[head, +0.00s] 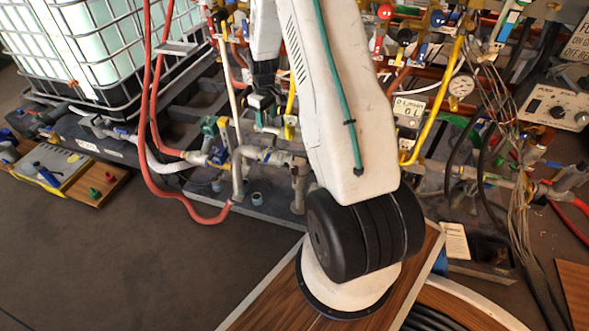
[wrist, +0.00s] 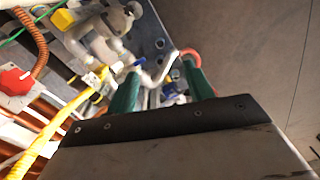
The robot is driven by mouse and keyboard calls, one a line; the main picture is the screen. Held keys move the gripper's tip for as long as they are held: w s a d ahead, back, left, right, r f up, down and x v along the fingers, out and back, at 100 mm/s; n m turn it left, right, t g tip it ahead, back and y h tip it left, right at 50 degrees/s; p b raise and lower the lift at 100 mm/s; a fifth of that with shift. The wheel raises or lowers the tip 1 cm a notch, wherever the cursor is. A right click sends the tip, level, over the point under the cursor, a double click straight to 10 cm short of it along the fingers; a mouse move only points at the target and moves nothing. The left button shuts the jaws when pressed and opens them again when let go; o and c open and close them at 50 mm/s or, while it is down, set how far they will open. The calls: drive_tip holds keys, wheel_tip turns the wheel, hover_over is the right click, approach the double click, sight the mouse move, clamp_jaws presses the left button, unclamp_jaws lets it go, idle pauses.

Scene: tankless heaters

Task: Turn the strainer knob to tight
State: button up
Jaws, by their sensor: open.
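I cannot tell for certain which part is the strainer knob. My gripper (wrist: 162,72) is open in the wrist view, its two green fingers spread apart over grey pipework. A blue fitting (wrist: 174,98) shows between the fingers, and a small blue handle (wrist: 138,65) shows near the left fingertip. Nothing is clearly held. In the head view my gripper (head: 262,108) hangs in front of the pipes, partly hidden by my white arm. Green and blue valve parts (head: 212,128) sit to its lower left.
A caged white tank (head: 110,45) stands at the left. Red hoses (head: 150,120) loop beside the grey pipes (head: 270,156). A yellow pipe (head: 440,100), a gauge (head: 461,86) and loose cables (head: 515,200) crowd the right. The floor (head: 90,240) at lower left is clear.

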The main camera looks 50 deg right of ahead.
drive_tip(key=s+d+f, duration=0.2)
drive_tip(key=d+f, duration=0.3)
drive_tip(key=f, duration=0.7)
hover_over(295, 167)
drive_tip(key=f, duration=1)
drive_tip(key=shift+a, duration=0.2)
wheel_tip(295, 167, down, 8)
drive_tip(key=shift+f, duration=0.15)
drive_tip(key=shift+d, duration=0.1)
drive_tip(key=c, duration=1)
